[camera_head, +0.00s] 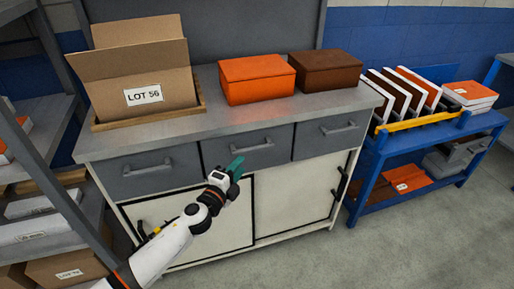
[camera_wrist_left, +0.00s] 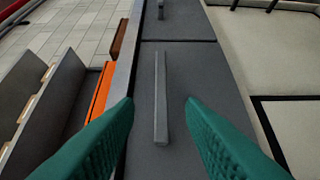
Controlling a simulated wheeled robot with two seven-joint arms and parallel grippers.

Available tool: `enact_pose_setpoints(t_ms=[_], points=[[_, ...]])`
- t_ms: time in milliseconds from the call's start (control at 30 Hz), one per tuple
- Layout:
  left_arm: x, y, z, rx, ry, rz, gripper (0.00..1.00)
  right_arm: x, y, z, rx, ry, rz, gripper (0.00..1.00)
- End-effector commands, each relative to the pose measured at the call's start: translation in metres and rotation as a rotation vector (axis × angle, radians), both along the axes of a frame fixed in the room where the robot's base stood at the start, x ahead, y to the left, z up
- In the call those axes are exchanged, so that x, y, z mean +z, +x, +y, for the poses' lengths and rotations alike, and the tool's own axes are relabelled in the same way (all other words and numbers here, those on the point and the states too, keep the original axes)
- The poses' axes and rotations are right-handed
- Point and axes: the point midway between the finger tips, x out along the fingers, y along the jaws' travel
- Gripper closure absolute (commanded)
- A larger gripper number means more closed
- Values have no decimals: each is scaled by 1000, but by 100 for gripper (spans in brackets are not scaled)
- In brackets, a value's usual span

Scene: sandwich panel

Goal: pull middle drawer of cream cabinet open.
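The cream cabinet (camera_head: 290,205) has a row of three grey drawers under its worktop. The middle drawer (camera_head: 218,156) is shut, and its grey bar handle (camera_head: 262,146) shows to the right of my gripper's tips. My left gripper (camera_head: 237,163) has green fingers and is in front of the middle drawer, near the left end of the handle. In the left wrist view, the fingers (camera_wrist_left: 160,120) are spread apart, with the bar handle (camera_wrist_left: 161,95) between them in the picture. Nothing is held. I cannot tell whether the fingers touch the drawer front. My right gripper is not in view.
An open cardboard box (camera_head: 142,75), an orange box (camera_head: 257,79) and a brown box (camera_head: 325,70) stand on the worktop. A blue rack (camera_head: 375,165) stands at the right, a grey shelf (camera_head: 62,120) at the left. The floor in front is clear at right.

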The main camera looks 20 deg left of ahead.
Motion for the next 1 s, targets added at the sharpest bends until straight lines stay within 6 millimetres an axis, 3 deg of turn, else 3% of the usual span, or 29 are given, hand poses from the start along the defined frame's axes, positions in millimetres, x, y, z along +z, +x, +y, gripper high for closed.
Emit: enact_pose_setpoints(t_ms=[200,433,600,900,1000], points=[[1,46,-9,1,-1,-2,64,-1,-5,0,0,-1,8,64],[-1,82,-16,1,-3,1,64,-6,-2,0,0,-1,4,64],[-1,93,-18,0,-3,2,64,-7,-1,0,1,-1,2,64],[0,95,-18,0,-3,2,64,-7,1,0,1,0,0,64],[0,95,-18,0,-3,2,80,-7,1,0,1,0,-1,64]])
